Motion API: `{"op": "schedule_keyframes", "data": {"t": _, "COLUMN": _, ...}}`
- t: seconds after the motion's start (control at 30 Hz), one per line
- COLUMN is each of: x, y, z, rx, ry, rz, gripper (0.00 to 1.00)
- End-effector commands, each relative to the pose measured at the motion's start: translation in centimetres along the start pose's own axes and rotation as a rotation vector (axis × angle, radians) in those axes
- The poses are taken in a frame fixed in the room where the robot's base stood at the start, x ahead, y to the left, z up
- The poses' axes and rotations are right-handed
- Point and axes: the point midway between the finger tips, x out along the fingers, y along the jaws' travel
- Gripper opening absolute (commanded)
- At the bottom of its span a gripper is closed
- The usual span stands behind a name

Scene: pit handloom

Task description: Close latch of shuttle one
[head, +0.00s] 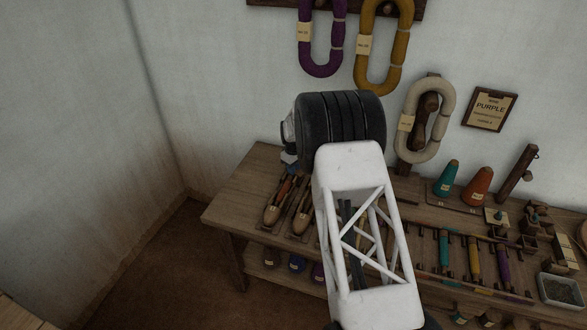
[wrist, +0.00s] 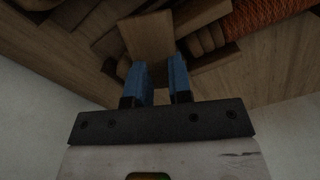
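Two wooden shuttles lie side by side on the left end of the bench in the head view: a left one (head: 272,214) and a right one (head: 300,220). Their numbers cannot be read. In the wrist view, my gripper (wrist: 160,62) has its two blue fingers apart with a narrow gap between them. A wooden block-like piece (wrist: 150,35) lies just beyond the fingertips; contact cannot be told. An orange-red wound thread (wrist: 275,32) shows at upper right in a wooden body. The latch cannot be made out. In the head view my arm mostly hides the gripper.
The wooden bench (head: 238,197) stands against the wall. To the right are a teal cone (head: 447,178), an orange cone (head: 477,186), a rack with colored bobbins and a grey tray (head: 561,290).

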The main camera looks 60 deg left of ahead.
Motion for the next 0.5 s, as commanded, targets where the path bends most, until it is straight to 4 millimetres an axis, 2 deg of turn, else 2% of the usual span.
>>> {"op": "schedule_keyframes", "data": {"t": 0.27, "x": 0.08, "y": 0.01, "z": 0.01, "rx": -0.034, "ry": 0.0, "rz": 0.0, "gripper": 0.2}}
{"op": "schedule_keyframes", "data": {"t": 0.5, "x": 0.01, "y": 0.01, "z": 0.0, "rx": -0.139, "ry": 0.0, "rz": 0.0, "gripper": 0.2}}
